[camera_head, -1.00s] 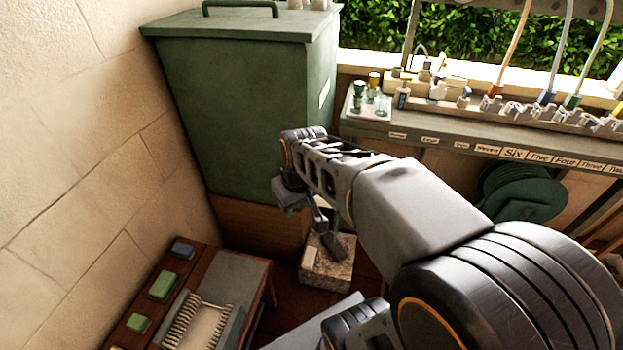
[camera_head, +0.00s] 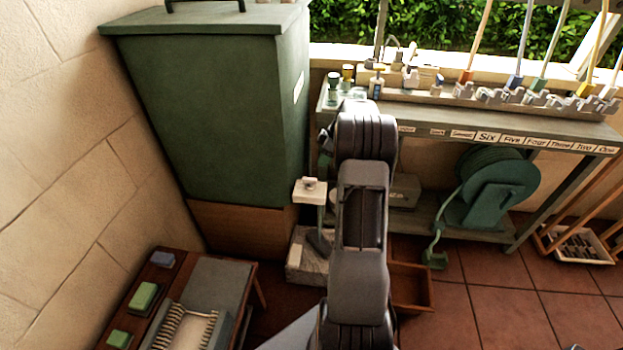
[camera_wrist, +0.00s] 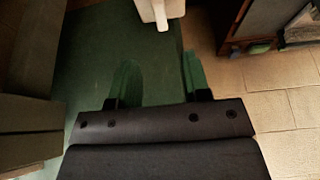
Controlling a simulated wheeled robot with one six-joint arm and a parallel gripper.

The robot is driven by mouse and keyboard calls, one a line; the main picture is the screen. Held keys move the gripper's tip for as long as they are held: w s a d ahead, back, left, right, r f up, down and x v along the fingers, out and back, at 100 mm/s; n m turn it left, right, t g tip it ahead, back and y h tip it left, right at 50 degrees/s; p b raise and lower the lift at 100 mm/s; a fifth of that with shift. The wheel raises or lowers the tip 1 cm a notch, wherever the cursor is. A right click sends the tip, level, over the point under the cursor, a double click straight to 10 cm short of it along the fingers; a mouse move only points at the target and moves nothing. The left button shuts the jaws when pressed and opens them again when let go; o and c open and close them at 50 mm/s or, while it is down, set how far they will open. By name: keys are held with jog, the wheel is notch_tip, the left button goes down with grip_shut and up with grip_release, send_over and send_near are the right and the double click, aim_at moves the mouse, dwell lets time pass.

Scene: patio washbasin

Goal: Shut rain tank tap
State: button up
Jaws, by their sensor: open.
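The rain tank (camera_head: 225,110) is a tall green box with a lid, standing against the wall at the left of the head view. A pale, block-shaped fitting with a small knob (camera_head: 310,188), which looks like the tap, juts out near its lower right edge. A pale piece, probably the same fitting, shows at the top of the wrist view (camera_wrist: 154,10). My gripper (camera_wrist: 160,78) is open, its two green fingers apart with nothing between them. The pale piece lies beyond the fingertips, not touching them. In the head view my arm hides the gripper.
A stone block (camera_head: 308,262) stands on the floor below the fitting. A wooden bench with brushes (camera_head: 190,320) is at lower left. A labelled shelf (camera_head: 470,133) and a green hose reel (camera_head: 500,190) are at right. Tiled floor (camera_head: 490,300) is clear at lower right.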

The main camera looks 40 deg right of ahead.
aim_at(311, 179)
jog(key=b+x, duration=0.1)
jog(key=x, duration=1)
jog(key=shift+f+b, duration=0.3)
jog(key=shift+f, duration=0.05)
jog(key=shift+c, duration=0.2)
grip_shut()
